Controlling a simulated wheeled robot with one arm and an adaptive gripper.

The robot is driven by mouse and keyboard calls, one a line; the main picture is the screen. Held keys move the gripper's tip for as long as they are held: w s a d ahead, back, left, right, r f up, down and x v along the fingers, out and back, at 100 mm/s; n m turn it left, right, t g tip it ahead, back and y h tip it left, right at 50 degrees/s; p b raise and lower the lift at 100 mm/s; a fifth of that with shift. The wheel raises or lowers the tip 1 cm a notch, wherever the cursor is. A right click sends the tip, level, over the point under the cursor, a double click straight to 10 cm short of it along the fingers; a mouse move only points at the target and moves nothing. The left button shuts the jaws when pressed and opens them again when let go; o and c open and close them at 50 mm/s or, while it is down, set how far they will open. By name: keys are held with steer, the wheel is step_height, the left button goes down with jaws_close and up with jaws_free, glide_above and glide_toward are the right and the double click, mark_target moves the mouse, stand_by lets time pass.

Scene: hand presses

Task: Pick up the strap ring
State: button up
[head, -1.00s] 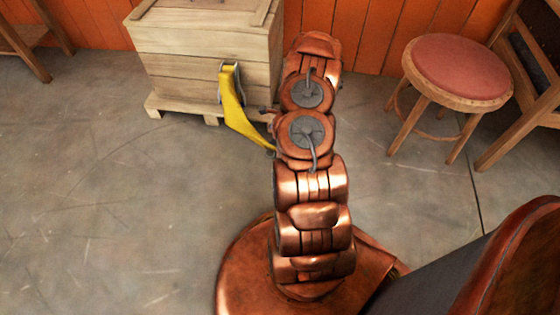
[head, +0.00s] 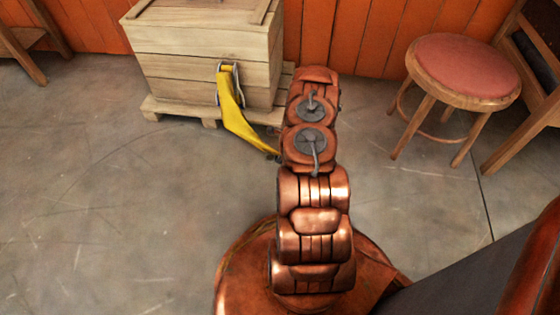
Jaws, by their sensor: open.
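A yellow strap (head: 232,118) hangs at the front of a wooden crate and runs down to the right until my arm covers its lower end. A grey metal ring-like fitting (head: 238,76) shows at the strap's top, against the crate front. Whether another ring is at the lower end, I cannot tell. My copper-coloured arm stands upright in the middle of the head view, to the right of the strap. My gripper is hidden behind the arm links, so its place relative to the ring does not show.
The wooden crate (head: 185,52) stands on a low pallet (head: 172,106) by the orange plank wall (head: 345,35). A stool with a red seat (head: 465,66) and a wooden chair (head: 532,130) are at the right. The grey floor at left (head: 90,190) is clear.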

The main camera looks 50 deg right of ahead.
steer(key=x, duration=0.2)
steer(key=shift+w+a+f+b, duration=0.1)
steer(key=shift+w+f+b, duration=0.1)
steer(key=shift+f+b, duration=0.15)
jaws_close()
